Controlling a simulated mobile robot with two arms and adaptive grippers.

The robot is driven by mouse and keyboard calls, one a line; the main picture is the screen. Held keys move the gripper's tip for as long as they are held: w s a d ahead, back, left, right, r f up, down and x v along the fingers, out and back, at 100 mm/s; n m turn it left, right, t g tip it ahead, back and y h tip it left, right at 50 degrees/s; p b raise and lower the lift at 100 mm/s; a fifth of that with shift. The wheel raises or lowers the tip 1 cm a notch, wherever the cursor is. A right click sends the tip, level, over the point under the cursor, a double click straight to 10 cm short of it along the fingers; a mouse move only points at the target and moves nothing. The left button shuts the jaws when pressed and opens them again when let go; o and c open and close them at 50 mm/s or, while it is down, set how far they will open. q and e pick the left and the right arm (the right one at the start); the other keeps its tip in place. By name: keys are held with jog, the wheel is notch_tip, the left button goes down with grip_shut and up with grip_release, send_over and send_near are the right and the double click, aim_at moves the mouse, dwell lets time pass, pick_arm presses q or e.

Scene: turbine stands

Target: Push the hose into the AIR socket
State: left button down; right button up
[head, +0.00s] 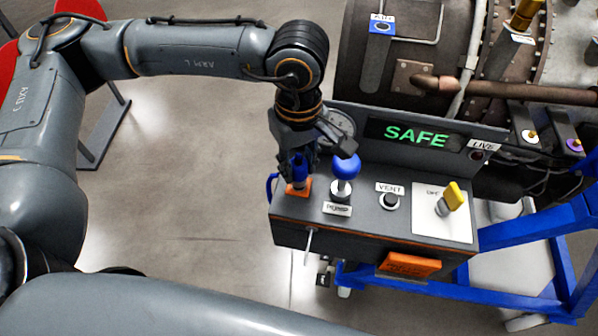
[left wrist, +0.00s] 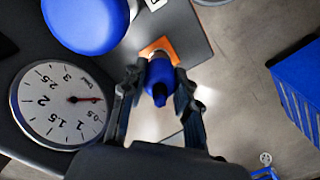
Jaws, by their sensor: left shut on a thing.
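My left gripper (head: 299,166) points down at the left end of the grey console and is shut on the blue hose end (left wrist: 159,78). In the left wrist view both fingers flank this blue end. Its far tip meets an orange square plate (left wrist: 160,47) on the console, which also shows in the head view (head: 298,190). A blue loop of hose (head: 271,187) shows at the console's left edge. A blue plate with a white ring (head: 382,26), under a label that seems to read AIR, is on the turbine at the top. My right gripper is not in view.
Beside the gripper stand a blue knob (head: 345,166), a dial gauge (left wrist: 61,104), a VENT button (head: 390,201) and a yellow lever (head: 454,196). A sign reads SAFE (head: 416,136). A brown pipe (head: 510,89) crosses the turbine. Blue stand beams (head: 480,312) are at lower right.

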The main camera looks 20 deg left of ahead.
pick_arm(q)
jog(key=shift+r+p, duration=0.6)
jog(key=shift+r, duration=0.85)
notch_tip(320, 180, up, 14)
jog(key=p, duration=0.5)
notch_tip(320, 180, up, 10)
jog(key=p, duration=0.4)
send_over(299, 163)
jog(key=shift+r, duration=0.15)
